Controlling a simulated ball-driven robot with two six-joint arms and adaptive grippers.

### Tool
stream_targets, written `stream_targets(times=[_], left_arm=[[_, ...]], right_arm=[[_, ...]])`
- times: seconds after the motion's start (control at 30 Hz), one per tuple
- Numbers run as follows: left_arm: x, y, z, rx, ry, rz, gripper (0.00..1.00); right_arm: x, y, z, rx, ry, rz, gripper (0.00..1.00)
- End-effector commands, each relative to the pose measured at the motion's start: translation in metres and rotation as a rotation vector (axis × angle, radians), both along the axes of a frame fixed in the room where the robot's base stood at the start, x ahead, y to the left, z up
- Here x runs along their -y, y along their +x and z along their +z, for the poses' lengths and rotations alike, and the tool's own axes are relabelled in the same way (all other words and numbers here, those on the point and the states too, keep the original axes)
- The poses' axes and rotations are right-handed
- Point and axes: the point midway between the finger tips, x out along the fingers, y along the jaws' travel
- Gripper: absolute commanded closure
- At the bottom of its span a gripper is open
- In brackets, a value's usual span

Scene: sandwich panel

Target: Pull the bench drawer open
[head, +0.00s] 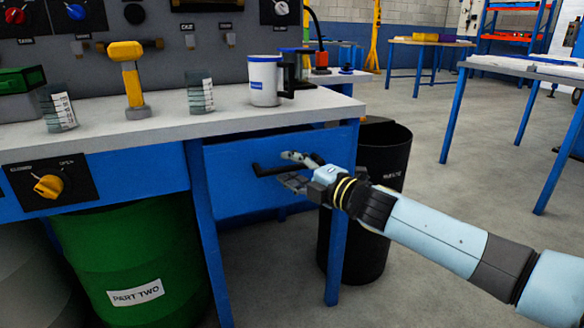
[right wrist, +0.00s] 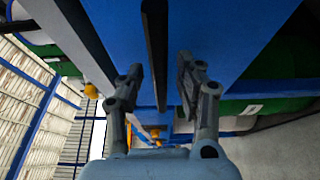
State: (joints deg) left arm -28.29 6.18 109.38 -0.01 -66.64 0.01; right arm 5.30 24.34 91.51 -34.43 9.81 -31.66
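The bench drawer's blue front (head: 235,178) sits under the right part of the bench top and looks closed. A black bar handle (head: 268,171) runs across it. In the right wrist view the handle (right wrist: 155,45) shows as a dark bar against the blue drawer front (right wrist: 210,30). My right gripper (head: 290,168) is at the handle with its fingers spread, one above and one below the bar. In the wrist view my right gripper (right wrist: 160,78) has the bar between its open fingers, with gaps on both sides. My left gripper is not in view.
A white mug (head: 264,82) and a yellow-handled tool (head: 132,85) stand on the bench top (head: 225,118). A green drum (head: 140,255) is under the bench at left. A black bin (head: 385,165) stands behind my right arm. Floor at right is clear.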

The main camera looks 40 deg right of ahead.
Motion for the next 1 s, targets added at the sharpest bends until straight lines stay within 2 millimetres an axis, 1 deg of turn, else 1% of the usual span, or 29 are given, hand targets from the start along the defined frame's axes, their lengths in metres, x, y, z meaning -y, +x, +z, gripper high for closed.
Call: stream_targets(times=[0.13, 0.17, 0.4, 0.43, 1.0], left_arm=[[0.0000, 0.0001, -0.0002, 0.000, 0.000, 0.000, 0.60], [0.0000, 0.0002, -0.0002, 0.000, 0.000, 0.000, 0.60], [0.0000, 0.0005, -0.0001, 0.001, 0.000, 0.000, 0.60], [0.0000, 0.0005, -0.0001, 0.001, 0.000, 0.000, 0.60], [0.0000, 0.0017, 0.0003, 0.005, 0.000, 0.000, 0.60]], right_arm=[[0.0000, -0.0001, -0.0004, 0.000, 0.000, 0.000, 0.64], [0.0000, -0.0002, -0.0005, 0.000, 0.000, 0.000, 0.66], [0.0001, -0.0003, -0.0005, -0.001, 0.000, 0.000, 0.97], [0.0001, -0.0003, -0.0005, -0.001, 0.000, 0.000, 1.00], [0.0002, -0.0004, -0.0003, 0.000, 0.002, 0.000, 1.00]])
